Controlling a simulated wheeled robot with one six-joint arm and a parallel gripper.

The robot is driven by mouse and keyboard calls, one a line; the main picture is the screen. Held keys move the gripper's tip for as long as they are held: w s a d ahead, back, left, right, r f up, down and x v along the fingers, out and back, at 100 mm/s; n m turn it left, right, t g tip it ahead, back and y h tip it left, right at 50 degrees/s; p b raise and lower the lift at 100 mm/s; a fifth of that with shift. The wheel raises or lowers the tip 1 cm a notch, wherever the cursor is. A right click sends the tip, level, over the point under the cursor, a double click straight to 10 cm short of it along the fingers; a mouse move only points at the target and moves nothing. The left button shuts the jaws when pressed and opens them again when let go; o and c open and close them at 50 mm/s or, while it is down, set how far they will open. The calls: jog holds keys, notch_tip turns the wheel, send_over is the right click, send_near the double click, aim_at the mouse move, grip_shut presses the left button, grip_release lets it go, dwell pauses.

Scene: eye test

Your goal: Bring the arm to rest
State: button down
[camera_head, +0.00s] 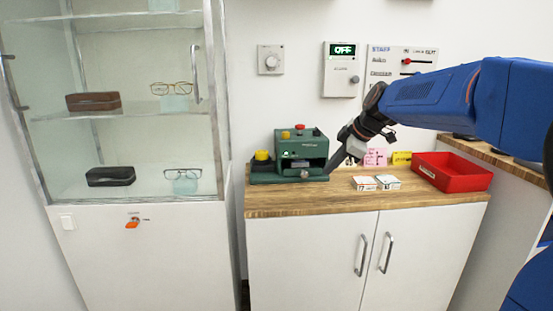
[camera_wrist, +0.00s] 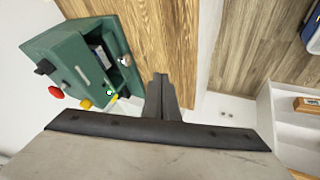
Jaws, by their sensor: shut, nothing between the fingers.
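My blue arm (camera_head: 425,95) reaches in from the right in the head view. My gripper (camera_head: 333,167) is at its end, pointing down and left beside the green machine (camera_head: 301,145) on the wooden counter. In the wrist view my gripper (camera_wrist: 161,78) is shut and empty, its fingers together. The green machine (camera_wrist: 62,42) shows there to the left of the fingers, with an open bay, a red button and a yellow button. The picture does not settle whether the fingertips touch the machine.
The wooden counter (camera_head: 340,203) also holds two small boxes (camera_head: 365,183), pink and yellow cards (camera_head: 376,157) and a red tray (camera_head: 452,178). A glass cabinet (camera_head: 130,100) with glasses and cases stands left. Wall panels (camera_head: 342,70) hang behind. The counter's front is clear.

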jog(key=s+d+f+m+h, duration=0.1)
jog(key=s+f+m, duration=0.4)
jog(key=s, duration=0.7)
jog(key=s+d+f+m+h, duration=0.1)
jog(key=s+f+m, duration=0.4)
jog(key=s, duration=0.8)
jog(key=s+d+f+m+h, duration=0.2)
jog(key=s+f+m, duration=0.3)
jog(key=s, duration=0.7)
jog(key=shift+s+d+f+g, duration=0.3)
jog(key=shift+d+f+g, duration=0.1)
jog(key=shift+f, duration=0.15)
